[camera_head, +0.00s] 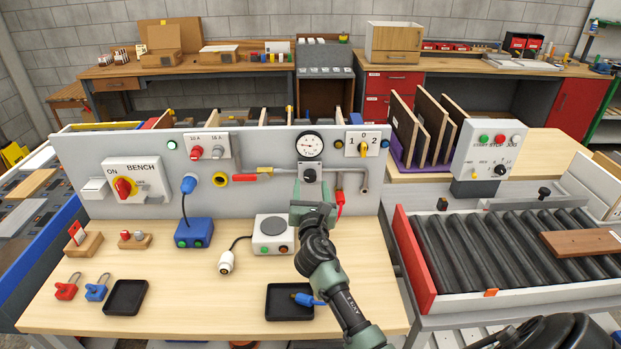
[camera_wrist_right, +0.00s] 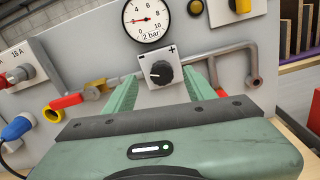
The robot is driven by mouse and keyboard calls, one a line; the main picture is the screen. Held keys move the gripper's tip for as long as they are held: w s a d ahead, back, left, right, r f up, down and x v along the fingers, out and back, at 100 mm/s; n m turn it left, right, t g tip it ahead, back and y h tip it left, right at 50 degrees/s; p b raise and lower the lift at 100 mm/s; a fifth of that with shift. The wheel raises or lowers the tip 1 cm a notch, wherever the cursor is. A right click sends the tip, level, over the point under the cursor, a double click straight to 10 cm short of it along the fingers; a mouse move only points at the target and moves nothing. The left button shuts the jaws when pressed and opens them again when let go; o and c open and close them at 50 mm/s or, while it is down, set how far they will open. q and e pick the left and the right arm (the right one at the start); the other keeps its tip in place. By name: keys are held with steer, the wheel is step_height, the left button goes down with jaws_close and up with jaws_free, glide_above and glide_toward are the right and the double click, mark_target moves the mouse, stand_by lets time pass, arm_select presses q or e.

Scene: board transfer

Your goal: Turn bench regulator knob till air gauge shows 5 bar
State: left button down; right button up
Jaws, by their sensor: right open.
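The regulator knob (camera_head: 310,175) is black with a pale pointer line, on a grey plate in the bench's upright panel. In the right wrist view the knob (camera_wrist_right: 160,72) sits between minus and plus marks. My left gripper is out of view.
A red-handled valve (camera_head: 243,177) and grey pipe run beside the knob. A blue box (camera_head: 193,232), a white box (camera_head: 272,234) and black trays stand on the benchtop. A roller conveyor (camera_head: 490,250) lies at right.

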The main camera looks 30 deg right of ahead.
mark_target(310, 178)
steer(key=x, duration=0.3)
steer(key=shift+w+f, duration=0.15)
steer(key=shift+f, duration=0.15)
steer(key=shift+w+d, duration=0.35)
steer(key=shift+w, duration=0.1)
steer(key=c, duration=1)
jaws_close()
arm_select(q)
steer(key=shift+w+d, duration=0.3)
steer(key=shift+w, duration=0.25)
